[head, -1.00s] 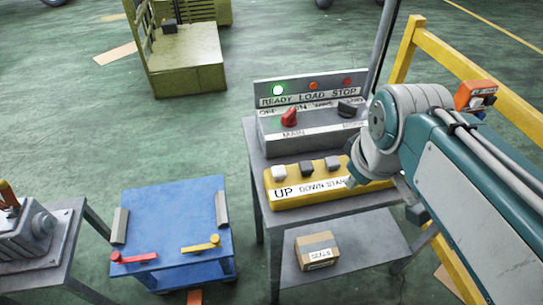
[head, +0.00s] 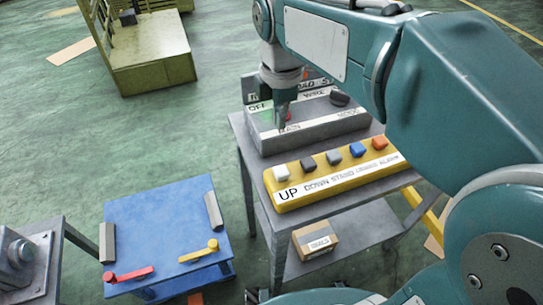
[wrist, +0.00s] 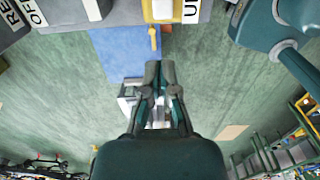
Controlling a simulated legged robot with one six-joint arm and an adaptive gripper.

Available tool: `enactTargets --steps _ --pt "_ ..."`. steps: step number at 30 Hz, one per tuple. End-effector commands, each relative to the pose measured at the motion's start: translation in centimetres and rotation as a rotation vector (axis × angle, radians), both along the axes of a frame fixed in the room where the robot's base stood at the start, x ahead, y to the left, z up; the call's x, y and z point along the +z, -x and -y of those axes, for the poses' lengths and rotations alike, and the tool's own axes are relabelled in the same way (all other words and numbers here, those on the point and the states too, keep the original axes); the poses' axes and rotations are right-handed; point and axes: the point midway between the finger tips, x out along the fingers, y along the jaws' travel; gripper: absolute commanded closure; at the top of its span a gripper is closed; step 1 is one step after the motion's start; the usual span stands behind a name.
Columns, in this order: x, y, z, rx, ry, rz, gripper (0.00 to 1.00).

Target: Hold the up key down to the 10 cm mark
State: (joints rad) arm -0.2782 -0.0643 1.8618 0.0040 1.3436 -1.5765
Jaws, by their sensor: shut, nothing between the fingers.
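The up key is a white button (head: 281,173) at the left end of the yellow key box (head: 345,178), above the printed word UP. It also shows at the top of the wrist view (wrist: 162,10). My gripper (head: 282,124) points down in front of the grey switch panel, above and apart from the up key in the picture. Its fingers are together and empty, as the wrist view (wrist: 160,68) shows. The blue lift table (head: 160,225) stands low at left, with a red bar (head: 130,274) and a yellow bar (head: 198,252). I cannot make out a 10 cm mark.
Black, grey, blue and orange keys sit right of the up key. The grey panel (head: 320,122) behind them carries a black knob (head: 340,98) and a red knob partly hidden by my gripper. A cardboard box (head: 315,241) lies on the shelf below.

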Motion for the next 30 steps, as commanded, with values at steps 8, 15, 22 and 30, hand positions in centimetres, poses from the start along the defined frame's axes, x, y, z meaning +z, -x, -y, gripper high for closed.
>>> enactTargets --steps 8,15,22,30 --pt "0.0 0.0 -0.2 -0.002 0.003 0.000 1.00" --pt "-2.5 0.1 -0.5 -0.001 0.006 -0.003 1.00" --pt "-6.8 0.1 -0.2 -0.003 0.005 -0.005 1.00" --pt "-11.7 0.1 -0.2 -0.003 0.004 -0.004 1.00"
